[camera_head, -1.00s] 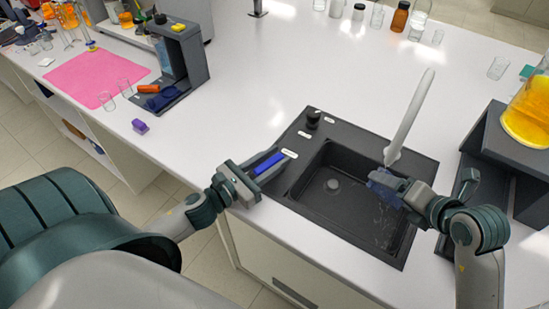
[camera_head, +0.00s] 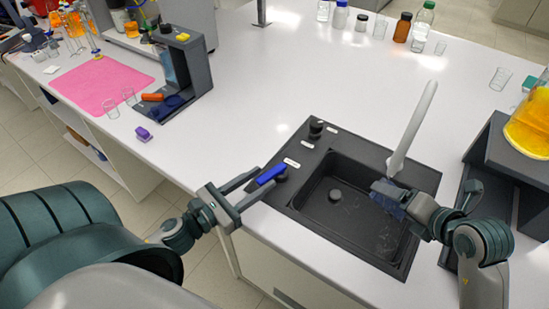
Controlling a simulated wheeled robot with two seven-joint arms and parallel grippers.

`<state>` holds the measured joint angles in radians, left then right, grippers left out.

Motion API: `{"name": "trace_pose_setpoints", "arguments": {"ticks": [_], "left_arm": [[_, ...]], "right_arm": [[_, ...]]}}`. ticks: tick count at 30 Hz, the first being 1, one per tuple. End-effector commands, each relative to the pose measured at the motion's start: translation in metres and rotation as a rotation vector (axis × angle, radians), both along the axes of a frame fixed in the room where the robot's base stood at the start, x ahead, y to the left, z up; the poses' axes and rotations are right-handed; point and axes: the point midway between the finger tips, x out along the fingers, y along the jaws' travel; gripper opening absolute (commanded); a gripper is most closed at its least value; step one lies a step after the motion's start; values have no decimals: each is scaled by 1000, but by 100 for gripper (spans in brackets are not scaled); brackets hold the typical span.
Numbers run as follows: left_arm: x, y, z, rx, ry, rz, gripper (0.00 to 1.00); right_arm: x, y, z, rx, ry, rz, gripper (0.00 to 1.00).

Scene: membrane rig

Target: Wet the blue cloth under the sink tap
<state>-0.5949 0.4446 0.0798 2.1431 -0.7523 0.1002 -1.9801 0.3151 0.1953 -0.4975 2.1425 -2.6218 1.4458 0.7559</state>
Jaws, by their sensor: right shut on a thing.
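The blue cloth (camera_head: 389,200) is a crumpled dark blue bundle in my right gripper (camera_head: 402,204), which is shut on it. The cloth hangs over the dark sink (camera_head: 340,222), just below the lower end of the pale tap (camera_head: 410,130). Fine pale streaks show in the basin beneath it; I cannot tell whether a stream reaches the cloth. My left gripper (camera_head: 264,179) is open at the sink's left rim, its fingers around or beside a blue lever (camera_head: 271,174). Contact between them cannot be told.
A black knob (camera_head: 316,127) stands on the sink's back left corner. A dark stand with an orange flask (camera_head: 531,122) is right of the sink. A pink mat (camera_head: 102,83) and a purple item (camera_head: 143,134) lie left. Bottles (camera_head: 402,27) stand at the back. The middle counter is clear.

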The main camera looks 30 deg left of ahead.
Motion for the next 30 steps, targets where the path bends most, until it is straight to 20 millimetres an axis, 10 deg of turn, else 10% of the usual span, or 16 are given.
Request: {"name": "trace_pose_setpoints", "arguments": {"ticks": [12, 30], "left_arm": [[-49, 13, 0, -1, 0, 1, 38], [-51, 14, 0, 0, 0, 0, 38]], "right_arm": [[0, 0, 0, 0, 0, 0, 64], [0, 0, 0, 0, 0, 0, 64]]}}
